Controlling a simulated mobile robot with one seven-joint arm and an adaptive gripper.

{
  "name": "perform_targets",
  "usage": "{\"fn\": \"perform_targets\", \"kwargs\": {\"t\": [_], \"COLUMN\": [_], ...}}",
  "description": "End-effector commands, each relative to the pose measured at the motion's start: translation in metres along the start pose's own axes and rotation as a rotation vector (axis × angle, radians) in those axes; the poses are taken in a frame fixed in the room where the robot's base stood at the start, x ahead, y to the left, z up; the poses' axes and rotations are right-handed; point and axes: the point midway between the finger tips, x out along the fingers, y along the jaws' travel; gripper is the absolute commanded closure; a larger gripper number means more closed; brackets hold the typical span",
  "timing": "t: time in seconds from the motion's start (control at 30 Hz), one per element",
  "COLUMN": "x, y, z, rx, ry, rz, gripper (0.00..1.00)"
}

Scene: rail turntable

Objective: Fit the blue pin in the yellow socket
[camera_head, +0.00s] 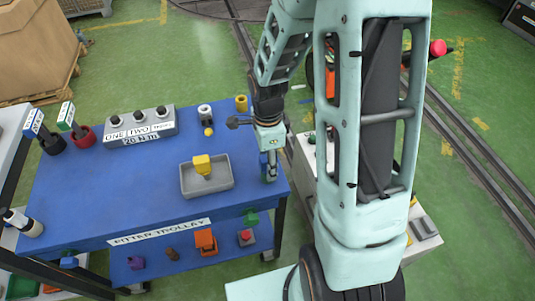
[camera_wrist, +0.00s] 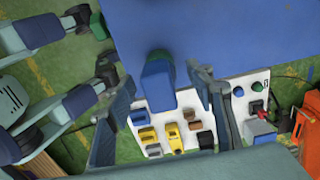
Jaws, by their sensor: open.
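My gripper (camera_head: 269,172) is at the right edge of the blue trolley top, pointing down. In the wrist view its two fingers (camera_wrist: 160,100) are spread apart, with a blue upright piece (camera_wrist: 158,85) between them; it looks like the blue pin, but I cannot be sure. Neither finger clearly touches it. In the head view I cannot make it out at the gripper. A yellow cylinder (camera_head: 241,103) stands at the back right of the trolley top. A yellow-topped piece (camera_head: 203,165) is in a grey tray (camera_head: 188,190). I cannot tell which yellow thing is the socket.
The blue trolley top (camera_head: 85,205) is mostly clear at the left and front. A grey box with black knobs (camera_head: 140,127) and a white-and-black cylinder (camera_head: 205,115) stand at the back. A white panel (camera_wrist: 225,145) with several coloured parts lies beyond the edge. Floor rails (camera_head: 470,170) run at right.

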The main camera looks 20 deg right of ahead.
Motion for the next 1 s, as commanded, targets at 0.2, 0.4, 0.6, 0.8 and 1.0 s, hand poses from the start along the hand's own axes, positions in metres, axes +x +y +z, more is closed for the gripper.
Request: {"fn": "perform_targets", "kwargs": {"t": [0.2,0.4,0.6,0.8,1.0], "x": [0.0033,0.003,0.0029,0.0031,0.0033], "y": [0.0,-0.0001,-0.0002,-0.0001,-0.0001], "z": [0.0001,0.0001,0.0001,0.0001,0.0], "rx": [0.0,0.0,0.0,0.0,0.0], "ry": [0.0,0.0,0.0,0.0,0.0], "rz": [-0.001,-0.001,-0.001,-0.001,-0.001], "gripper": [0.51,0.6,0.82,0.73,0.95]}}
